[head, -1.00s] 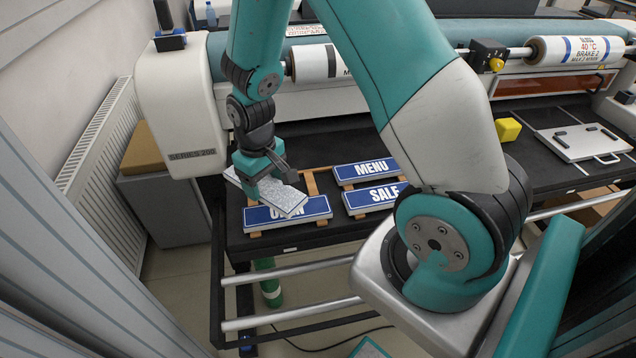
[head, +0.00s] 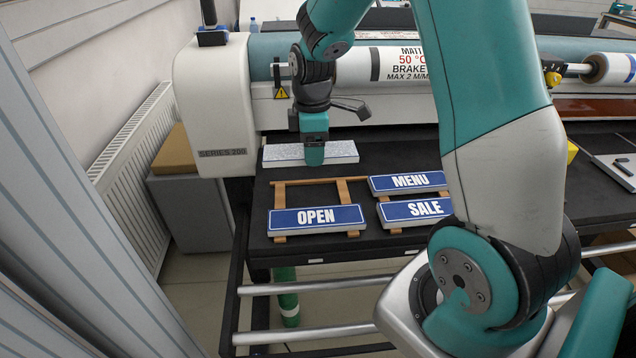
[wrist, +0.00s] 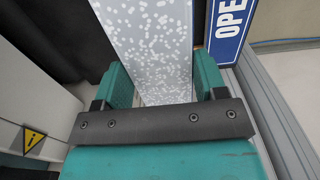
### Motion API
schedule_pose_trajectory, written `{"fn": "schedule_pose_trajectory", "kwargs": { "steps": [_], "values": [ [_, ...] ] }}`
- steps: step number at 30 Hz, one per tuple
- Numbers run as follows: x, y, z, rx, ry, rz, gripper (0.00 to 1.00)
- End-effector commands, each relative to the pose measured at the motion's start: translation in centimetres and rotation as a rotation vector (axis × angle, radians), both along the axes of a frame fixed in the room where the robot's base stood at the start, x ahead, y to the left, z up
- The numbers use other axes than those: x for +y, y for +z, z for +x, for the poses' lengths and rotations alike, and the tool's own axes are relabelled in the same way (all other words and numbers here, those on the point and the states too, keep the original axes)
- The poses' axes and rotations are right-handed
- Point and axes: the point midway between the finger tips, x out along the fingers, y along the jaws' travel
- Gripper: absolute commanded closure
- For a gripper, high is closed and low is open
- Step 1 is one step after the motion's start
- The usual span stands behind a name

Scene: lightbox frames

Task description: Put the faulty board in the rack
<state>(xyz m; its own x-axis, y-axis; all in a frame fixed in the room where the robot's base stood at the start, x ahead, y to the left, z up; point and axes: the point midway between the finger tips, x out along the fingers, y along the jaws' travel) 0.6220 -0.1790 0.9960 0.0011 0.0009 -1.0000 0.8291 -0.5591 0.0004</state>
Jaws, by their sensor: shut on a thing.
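The speckled grey-white board (head: 345,150) is held by my gripper (head: 314,156) over the black bench, behind the wooden rack and in front of the machine. In the wrist view the board (wrist: 150,38) runs between the two teal fingers of my gripper (wrist: 160,85), which are shut on it. The wooden rack (head: 343,191) has a blue OPEN sign (head: 316,217) on its front part; its back part is bare. The right part of the rack bears a blue MENU sign (head: 408,181) and a blue SALE sign (head: 416,209).
The laminating machine (head: 222,110) with its large roller (head: 385,64) stands close behind my gripper. My arm hides part of the bench at the right. A grey cabinet (head: 190,205) and a radiator (head: 135,130) are at the left.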

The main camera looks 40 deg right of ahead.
Motion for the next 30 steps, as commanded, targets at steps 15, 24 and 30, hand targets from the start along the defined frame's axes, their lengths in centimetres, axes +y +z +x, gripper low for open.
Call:
{"fn": "schedule_pose_trajectory", "kwargs": {
  "steps": [15,24,30],
  "values": [
    [0.0,-8.2,-0.1,0.004,-0.001,0.001,0.6],
    [0.0,-9.7,0.0,-0.001,-0.001,0.0,0.6],
    [0.0,-10.1,0.0,-0.001,-0.001,-0.001,0.6]
  ]
}}
